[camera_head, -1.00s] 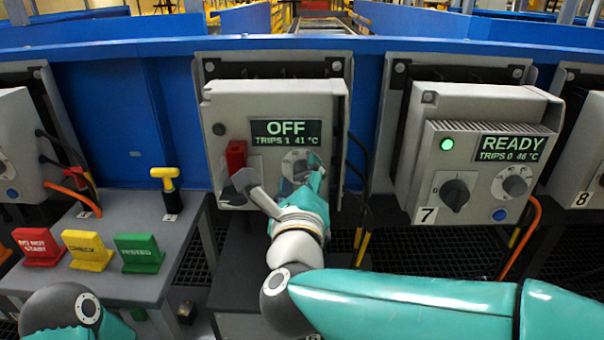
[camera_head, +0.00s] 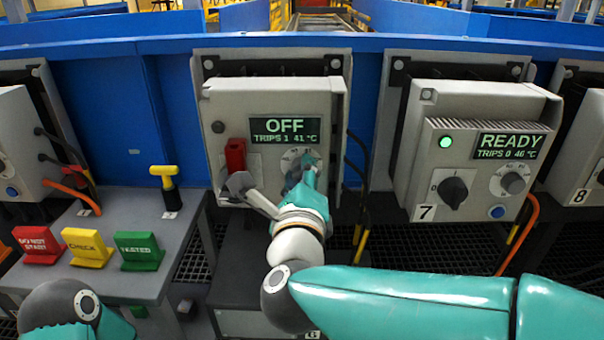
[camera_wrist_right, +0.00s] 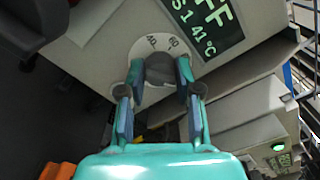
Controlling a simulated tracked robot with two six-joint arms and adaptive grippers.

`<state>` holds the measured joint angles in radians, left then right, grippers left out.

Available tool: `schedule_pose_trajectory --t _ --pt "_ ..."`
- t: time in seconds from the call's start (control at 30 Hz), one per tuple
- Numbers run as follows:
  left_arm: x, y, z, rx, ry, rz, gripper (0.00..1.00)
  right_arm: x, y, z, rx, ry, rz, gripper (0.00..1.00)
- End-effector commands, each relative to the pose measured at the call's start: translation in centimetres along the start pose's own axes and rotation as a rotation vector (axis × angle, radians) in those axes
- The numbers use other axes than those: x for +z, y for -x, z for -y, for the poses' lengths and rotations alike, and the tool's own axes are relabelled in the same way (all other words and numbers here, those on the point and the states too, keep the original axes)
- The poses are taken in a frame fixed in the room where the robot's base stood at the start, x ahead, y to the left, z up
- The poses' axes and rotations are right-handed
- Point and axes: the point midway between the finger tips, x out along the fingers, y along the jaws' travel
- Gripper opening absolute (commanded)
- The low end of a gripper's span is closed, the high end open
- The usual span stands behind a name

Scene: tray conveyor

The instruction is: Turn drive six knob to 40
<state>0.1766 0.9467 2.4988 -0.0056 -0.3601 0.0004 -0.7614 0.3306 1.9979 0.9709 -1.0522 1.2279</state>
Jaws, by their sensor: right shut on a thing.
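The drive six box (camera_head: 225,110) is grey. Its display (camera_head: 286,130) reads OFF, TRIPS 1, 41 °C. Below the display is a pale dial (camera_head: 290,156), mostly covered by my right gripper (camera_head: 303,170). In the right wrist view the grey knob (camera_wrist_right: 160,68) sits between the two fingertips of my right gripper (camera_wrist_right: 158,84), which is shut on it. The dial marks 40 (camera_wrist_right: 151,41) and 60 (camera_wrist_right: 173,43) show beyond the knob. Its exact pointer setting is not clear. My left gripper is out of view; only part of my left arm shows at lower left.
A red switch part (camera_head: 235,155) is left of the dial, close to my right wrist. The drive seven box (camera_head: 440,110) stands to the right. Red, yellow and green signs (camera_head: 139,250) and a yellow-handled tool (camera_head: 168,185) are on a grey bench at left. Black cables (camera_head: 358,165) hang beside drive six.

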Motion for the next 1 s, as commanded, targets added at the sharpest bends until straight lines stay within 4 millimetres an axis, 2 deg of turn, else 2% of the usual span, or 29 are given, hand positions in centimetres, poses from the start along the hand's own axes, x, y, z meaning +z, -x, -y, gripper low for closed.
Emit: schedule_pose_trajectory --t 1.0 --pt "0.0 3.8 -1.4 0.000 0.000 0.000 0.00 -0.1 0.1 -0.6 0.015 0.941 0.006 0.00"
